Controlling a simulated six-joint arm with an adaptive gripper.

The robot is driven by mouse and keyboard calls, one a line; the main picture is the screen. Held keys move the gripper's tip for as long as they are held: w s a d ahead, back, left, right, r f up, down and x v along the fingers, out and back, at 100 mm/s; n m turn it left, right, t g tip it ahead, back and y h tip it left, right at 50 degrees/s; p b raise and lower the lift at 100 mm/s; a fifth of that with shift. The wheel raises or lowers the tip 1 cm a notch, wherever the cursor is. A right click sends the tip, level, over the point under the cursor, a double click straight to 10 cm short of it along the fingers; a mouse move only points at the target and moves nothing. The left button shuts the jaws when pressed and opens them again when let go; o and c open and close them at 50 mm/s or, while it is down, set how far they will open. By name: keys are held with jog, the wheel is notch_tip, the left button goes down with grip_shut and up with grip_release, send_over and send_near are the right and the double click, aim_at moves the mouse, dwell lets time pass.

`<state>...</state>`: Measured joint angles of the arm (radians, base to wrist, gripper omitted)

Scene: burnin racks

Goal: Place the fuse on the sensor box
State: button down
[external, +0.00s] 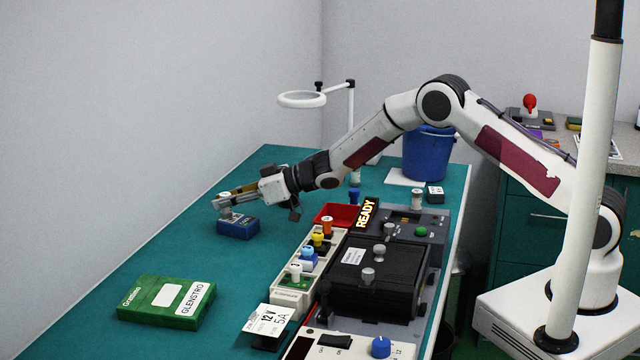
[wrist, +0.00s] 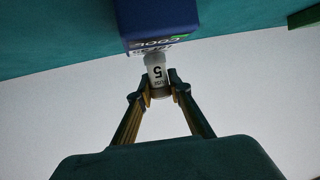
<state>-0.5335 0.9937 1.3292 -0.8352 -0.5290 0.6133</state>
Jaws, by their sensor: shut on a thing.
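My gripper (external: 224,201) is shut on the fuse, a small pale cylinder marked 5 (wrist: 157,75). In the wrist view the fuse sits between the two fingertips (wrist: 159,92). A small blue box (external: 238,229) with a printed label, which looks like the sensor box, lies on the teal bench top directly below my gripper. It also shows in the wrist view (wrist: 155,20), right at the fuse's end. I cannot tell whether the fuse touches the box. In the external view the fuse (external: 226,213) is partly hidden by the fingers.
A green box (external: 166,302) lies at the front left. To the right are a rack with coloured knobbed plugs (external: 294,285), a red tray (external: 338,214), a READY sign (external: 367,214) and a black panel unit (external: 372,285). A magnifier lamp (external: 302,98) and blue bucket (external: 428,153) stand behind.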

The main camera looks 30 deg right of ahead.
jog(key=c, duration=1.8)
grip_release()
jog(key=shift+f, duration=0.15)
jog(key=shift+c, duration=0.2)
jog(key=shift+r, duration=0.2)
jog(key=v, duration=1.2)
